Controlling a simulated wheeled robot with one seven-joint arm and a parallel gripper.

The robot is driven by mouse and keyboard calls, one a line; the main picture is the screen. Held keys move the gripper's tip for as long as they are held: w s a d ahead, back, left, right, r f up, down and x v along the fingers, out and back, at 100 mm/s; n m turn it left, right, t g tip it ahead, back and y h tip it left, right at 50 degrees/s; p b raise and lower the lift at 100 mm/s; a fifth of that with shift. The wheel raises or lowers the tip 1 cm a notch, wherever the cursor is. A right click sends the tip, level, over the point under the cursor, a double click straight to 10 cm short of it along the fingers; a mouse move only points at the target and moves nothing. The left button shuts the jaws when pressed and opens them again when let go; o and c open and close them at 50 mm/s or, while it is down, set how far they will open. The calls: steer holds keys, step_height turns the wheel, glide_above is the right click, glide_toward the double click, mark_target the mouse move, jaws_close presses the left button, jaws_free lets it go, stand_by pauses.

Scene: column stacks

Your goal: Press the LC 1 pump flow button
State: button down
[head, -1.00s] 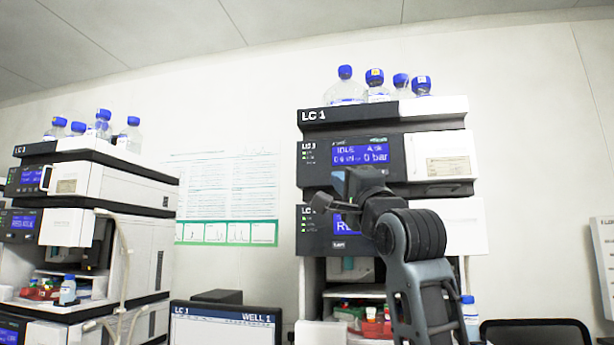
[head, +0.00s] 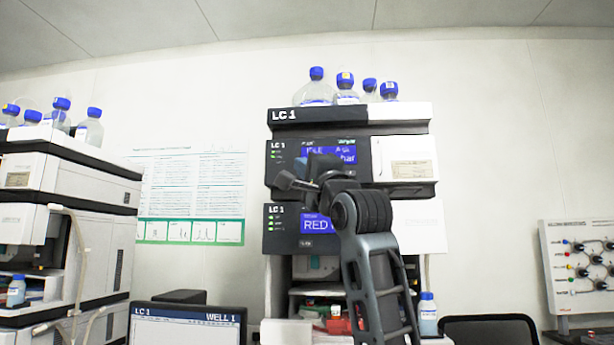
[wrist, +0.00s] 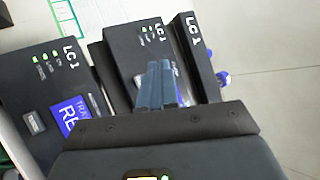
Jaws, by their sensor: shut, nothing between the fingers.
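The LC 1 stack stands in the middle of the head view. Its pump module (head: 283,176) is the upper unit, with a blue display (head: 345,152) reading IDLE and bar. My gripper (head: 322,165) is in front of this module and covers the lower part of the display and the panel below it. In the wrist view the closed, empty fingers (wrist: 158,68) point at the pump panel (wrist: 125,47). A small pale patch (wrist: 138,79) shows just left of them; it may be the flow button. I cannot tell whether the fingers touch the panel.
Blue-capped bottles (head: 347,90) stand on top of the stack. A monitor (head: 190,325) is at lower front, a second stack (head: 75,185) at left and a chair (head: 490,330) at right.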

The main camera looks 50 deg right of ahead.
steer(key=shift+w+d, duration=0.85)
steer(key=shift+d, duration=0.25)
steer(key=shift+w+d, duration=0.85)
steer(key=shift+d, duration=0.25)
steer(key=shift+p, duration=0.35)
steer(key=shift+w+d, duration=0.25)
steer(key=shift+d, duration=0.1)
steer(key=shift+w+d, duration=0.25)
steer(key=shift+d, duration=0.05)
stand_by(0.9)
steer(key=shift+a, duration=0.1)
steer(key=shift+s+a+p, duration=0.35)
steer(key=shift+s+a, duration=0.15)
steer(key=shift+a, duration=0.05)
stand_by(0.3)
steer(key=shift+s+a, duration=0.8)
steer(key=shift+a, duration=0.2)
steer(key=shift+s+a, duration=0.75)
steer(key=shift+a, duration=0.2)
